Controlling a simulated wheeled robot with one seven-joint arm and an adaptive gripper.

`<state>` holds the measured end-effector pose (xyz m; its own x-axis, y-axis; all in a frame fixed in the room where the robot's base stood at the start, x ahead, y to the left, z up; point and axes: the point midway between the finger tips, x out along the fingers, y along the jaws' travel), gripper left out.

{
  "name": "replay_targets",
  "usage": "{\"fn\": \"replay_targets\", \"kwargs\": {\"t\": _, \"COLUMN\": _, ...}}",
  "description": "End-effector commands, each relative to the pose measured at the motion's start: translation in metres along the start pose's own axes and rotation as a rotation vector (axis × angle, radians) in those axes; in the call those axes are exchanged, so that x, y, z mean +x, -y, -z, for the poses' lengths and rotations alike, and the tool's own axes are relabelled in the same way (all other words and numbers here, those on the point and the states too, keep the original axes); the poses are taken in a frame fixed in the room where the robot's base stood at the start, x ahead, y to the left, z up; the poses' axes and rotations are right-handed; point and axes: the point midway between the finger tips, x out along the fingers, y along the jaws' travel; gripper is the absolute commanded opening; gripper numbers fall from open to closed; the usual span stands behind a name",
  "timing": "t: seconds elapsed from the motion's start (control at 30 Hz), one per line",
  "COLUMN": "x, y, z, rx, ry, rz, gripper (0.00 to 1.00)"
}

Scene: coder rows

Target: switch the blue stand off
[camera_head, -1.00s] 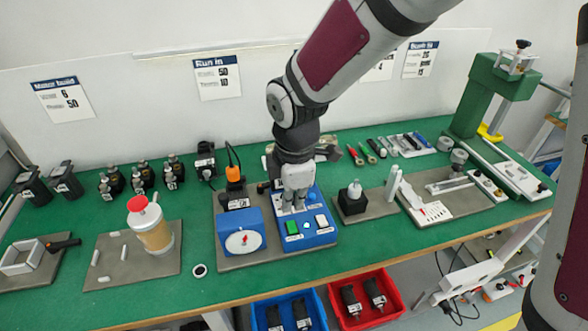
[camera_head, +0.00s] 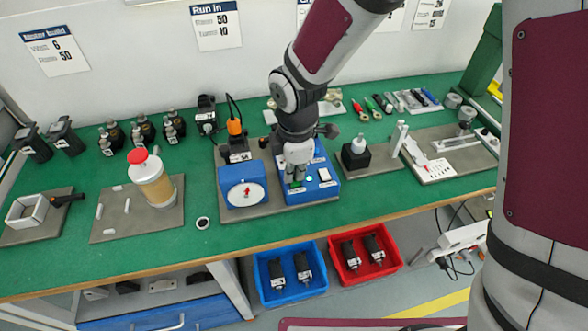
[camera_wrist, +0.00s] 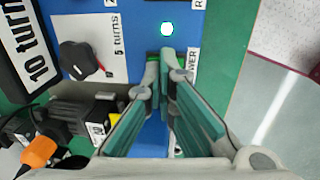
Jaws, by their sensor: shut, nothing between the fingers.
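The blue stand (camera_head: 318,191) is at the middle of the bench, a sloped blue box with a green button (camera_head: 296,185), a small lit lamp (camera_head: 309,178) and a white switch (camera_head: 324,175). My gripper (camera_head: 295,181) is shut and empty, pointing down at the green button and partly hiding it. In the wrist view the fingertips (camera_wrist: 160,56) are at the green button beside the "POWER" label (camera_wrist: 192,66); I cannot tell if they touch or press it. The lamp (camera_wrist: 167,29) glows bright green-white there.
A blue box with a round white dial (camera_head: 245,194) stands just left. A black knob (camera_wrist: 80,60) with turn labels shows in the wrist view. Blue (camera_head: 268,294) and red (camera_head: 341,279) bins sit below the bench edge.

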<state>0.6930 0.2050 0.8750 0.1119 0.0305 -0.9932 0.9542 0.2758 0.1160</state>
Motion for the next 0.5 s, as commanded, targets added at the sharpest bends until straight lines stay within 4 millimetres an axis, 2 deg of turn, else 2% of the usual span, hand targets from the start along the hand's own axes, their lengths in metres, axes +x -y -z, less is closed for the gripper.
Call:
{"fn": "replay_targets", "kwargs": {"t": 0.2, "x": 0.0052, "y": -0.003, "z": -0.0012, "rx": 0.004, "ry": -0.002, "rz": 0.086, "gripper": 0.0}}
{"fn": "replay_targets", "kwargs": {"t": 0.5, "x": 0.0087, "y": -0.0058, "z": -0.001, "rx": 0.003, "ry": -0.003, "rz": 0.092, "gripper": 0.0}}
